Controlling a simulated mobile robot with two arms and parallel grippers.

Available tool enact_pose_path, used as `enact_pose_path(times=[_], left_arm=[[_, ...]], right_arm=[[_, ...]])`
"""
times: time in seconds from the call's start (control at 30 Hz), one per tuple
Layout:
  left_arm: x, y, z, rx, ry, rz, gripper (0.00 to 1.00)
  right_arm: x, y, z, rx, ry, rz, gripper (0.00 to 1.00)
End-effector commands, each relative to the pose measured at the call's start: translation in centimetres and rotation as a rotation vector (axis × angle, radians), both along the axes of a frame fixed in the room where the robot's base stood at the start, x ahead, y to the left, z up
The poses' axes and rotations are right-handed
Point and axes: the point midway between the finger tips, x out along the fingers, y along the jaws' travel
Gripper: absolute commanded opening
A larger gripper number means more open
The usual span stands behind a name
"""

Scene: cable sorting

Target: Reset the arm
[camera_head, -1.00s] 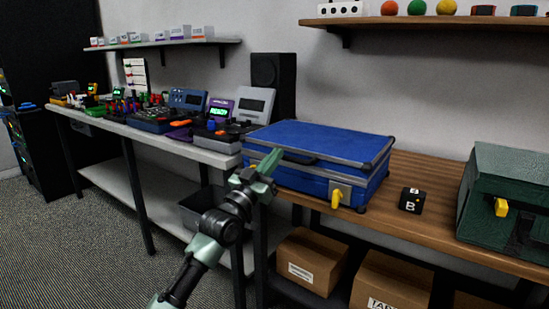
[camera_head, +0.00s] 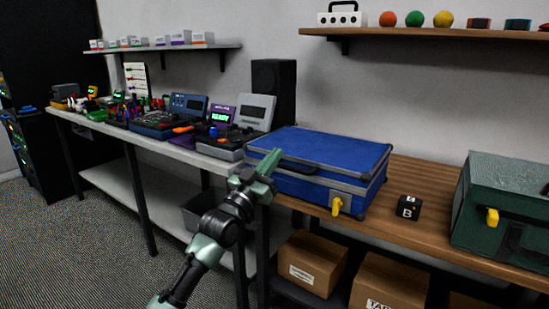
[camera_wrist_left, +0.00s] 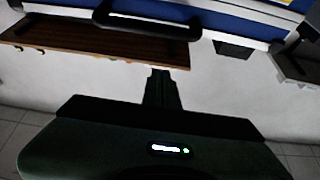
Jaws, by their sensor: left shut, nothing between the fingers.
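My left arm comes in from the bottom of the head view, and its gripper (camera_head: 270,163) is shut and empty. It stands in front of the left end of the blue case (camera_head: 325,152), near the wooden table's edge; I cannot tell whether they touch. In the left wrist view the shut fingers (camera_wrist_left: 161,72) point away from the dark gripper body, and the blue case with its dark handle (camera_wrist_left: 148,22) is along the top. My right gripper is not in view.
A grey bench (camera_head: 165,138) with several devices is at left. Cardboard boxes (camera_head: 312,262) sit below. A shelf (camera_head: 430,34) hangs above the table.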

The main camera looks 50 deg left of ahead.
Motion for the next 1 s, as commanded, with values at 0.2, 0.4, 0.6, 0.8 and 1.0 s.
enact_pose_path(times=[0.2,0.4,0.6,0.8,1.0], left_arm=[[-4.3,-1.0,-3.1,-0.001,0.009,0.0,0.0],[-6.7,-1.6,-4.4,-0.002,0.007,0.001,0.0],[-7.5,-1.7,-4.7,0.0,0.003,0.001,0.0],[-7.5,-1.8,-4.8,-0.001,0.005,0.0,0.0],[-6.1,-4.0,-10.3,-0.026,0.163,-0.023,0.0]], right_arm=[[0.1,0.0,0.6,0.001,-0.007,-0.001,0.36],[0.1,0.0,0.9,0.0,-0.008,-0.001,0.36],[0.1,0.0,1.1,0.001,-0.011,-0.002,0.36],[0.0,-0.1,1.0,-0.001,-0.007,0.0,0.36],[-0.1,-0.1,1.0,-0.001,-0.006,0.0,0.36]])
